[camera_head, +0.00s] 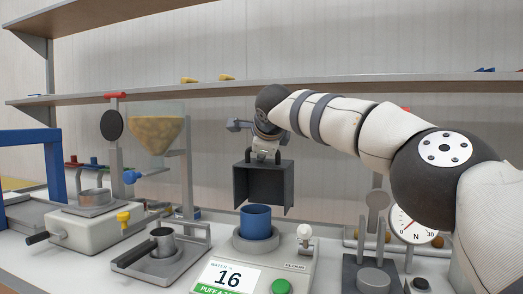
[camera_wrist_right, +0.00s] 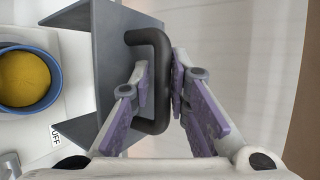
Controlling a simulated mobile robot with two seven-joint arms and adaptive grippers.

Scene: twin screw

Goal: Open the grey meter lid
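The grey meter lid (camera_head: 262,186) is a dark grey open-sided box with a black loop handle. It hangs above and behind the blue cup (camera_head: 255,222) on the pale meter (camera_head: 302,256), whose display reads 16. The cup is uncovered. In the right wrist view the lid (camera_wrist_right: 82,20) stands to the right of the cup (camera_wrist_right: 58,80), which has yellow contents. My right gripper (camera_wrist_right: 160,85) is shut on the handle (camera_wrist_right: 150,38), one finger inside the loop and one outside. In the head view this gripper (camera_head: 264,156) is above the lid. My left gripper is not in view.
Left of the meter stand a small metal cup on a grey stand (camera_head: 164,242), a white heater-like box (camera_head: 95,228) and a hopper (camera_head: 155,132). A dial gauge (camera_head: 410,224) stands to the right. A shelf (camera_head: 200,94) runs behind the bench.

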